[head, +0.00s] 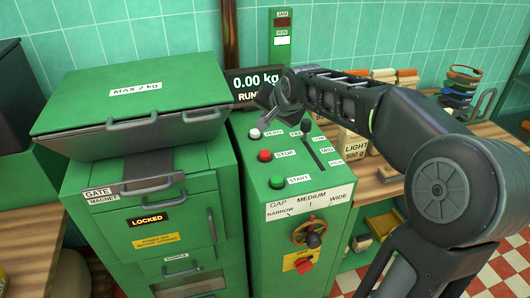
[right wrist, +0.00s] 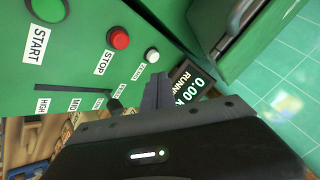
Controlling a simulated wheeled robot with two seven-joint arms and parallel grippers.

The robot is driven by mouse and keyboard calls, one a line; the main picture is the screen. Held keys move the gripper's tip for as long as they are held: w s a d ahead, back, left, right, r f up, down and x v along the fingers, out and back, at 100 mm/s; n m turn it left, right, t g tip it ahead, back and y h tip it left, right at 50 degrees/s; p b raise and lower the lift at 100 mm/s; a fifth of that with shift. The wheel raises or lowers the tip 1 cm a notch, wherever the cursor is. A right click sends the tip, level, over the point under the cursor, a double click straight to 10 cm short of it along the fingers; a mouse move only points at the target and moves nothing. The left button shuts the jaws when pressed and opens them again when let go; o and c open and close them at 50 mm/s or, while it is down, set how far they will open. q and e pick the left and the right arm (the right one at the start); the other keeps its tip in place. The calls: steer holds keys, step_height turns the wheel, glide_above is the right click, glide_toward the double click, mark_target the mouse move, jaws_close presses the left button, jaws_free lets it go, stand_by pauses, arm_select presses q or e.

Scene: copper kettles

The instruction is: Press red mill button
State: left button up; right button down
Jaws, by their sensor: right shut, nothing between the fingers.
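The red STOP button (head: 264,155) sits on the sloped top of the green mill console (head: 240,145). It also shows in the right wrist view (right wrist: 118,39). A white button (head: 255,133) is beyond it and a green START button (head: 277,181) is nearer. My right gripper (head: 264,119) is shut and empty, with its tips above the far end of the panel, close to the white button and apart from the red one. In the right wrist view the shut fingers (right wrist: 156,88) point toward the white button (right wrist: 152,55). My left gripper is not in view.
A lever (head: 312,145) with a slot marked LOW, MID, HIGH stands right of the buttons. The display (head: 256,85) reads 0.00 kg and a partly hidden RUNNING. A green hopper (head: 135,95) stands left.

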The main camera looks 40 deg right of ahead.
steer(key=b, duration=0.5)
glide_above(266, 155)
step_height(266, 155, down, 7)
steer(key=shift+f, duration=0.1)
steer(key=shift+f+b, duration=0.6)
steer(key=shift+f, duration=0.1)
stand_by(1.2)
steer(key=shift+f+b, duration=0.4)
steer(key=shift+b, duration=0.2)
steer(key=shift+f+b, duration=0.5)
steer(key=shift+b, duration=0.05)
stand_by(0.5)
steer(key=shift+r, duration=0.1)
stand_by(0.4)
steer(key=shift+r+p, duration=0.55)
steer(key=shift+r, duration=0.3)
